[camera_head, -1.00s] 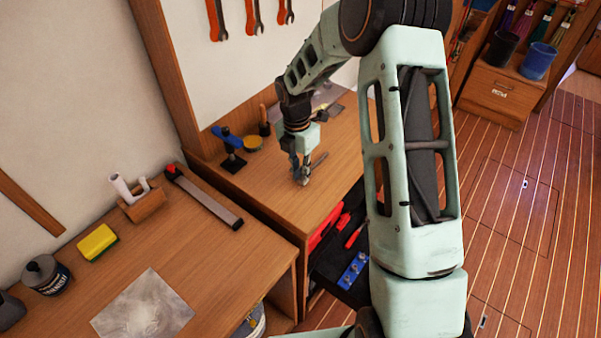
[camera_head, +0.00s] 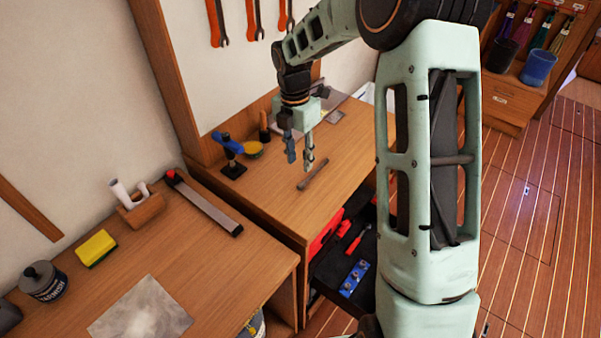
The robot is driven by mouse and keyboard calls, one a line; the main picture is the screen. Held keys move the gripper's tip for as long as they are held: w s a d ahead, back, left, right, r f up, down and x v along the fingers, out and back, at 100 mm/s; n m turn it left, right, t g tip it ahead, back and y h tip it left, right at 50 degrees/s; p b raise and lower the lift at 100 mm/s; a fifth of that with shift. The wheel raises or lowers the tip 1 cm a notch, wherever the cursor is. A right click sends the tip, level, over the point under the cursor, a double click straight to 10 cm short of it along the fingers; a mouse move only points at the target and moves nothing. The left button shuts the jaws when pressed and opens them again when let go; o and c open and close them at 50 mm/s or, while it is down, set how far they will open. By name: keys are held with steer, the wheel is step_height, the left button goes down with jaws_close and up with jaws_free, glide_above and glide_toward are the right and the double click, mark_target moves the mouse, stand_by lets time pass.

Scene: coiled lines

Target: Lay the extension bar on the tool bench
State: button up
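The extension bar (camera_head: 313,175), a short grey metal rod, lies on the wooden top of the tool bench (camera_head: 285,207), in the open middle part of it. My gripper (camera_head: 300,163) hangs above the bench, pointing down, just behind and above the bar. Its two fingers are spread apart with nothing between them. The fingers appear clear of the bar.
An open drawer (camera_head: 345,250) with red and blue tools is below. A nearer bench holds a yellow sponge (camera_head: 96,247).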

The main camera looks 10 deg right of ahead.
step_height(320, 180, up, 4)
steer(key=shift+f, duration=0.15)
steer(key=shift+w+a, duration=0.1)
steer(key=shift+w, duration=0.05)
stand_by(0.3)
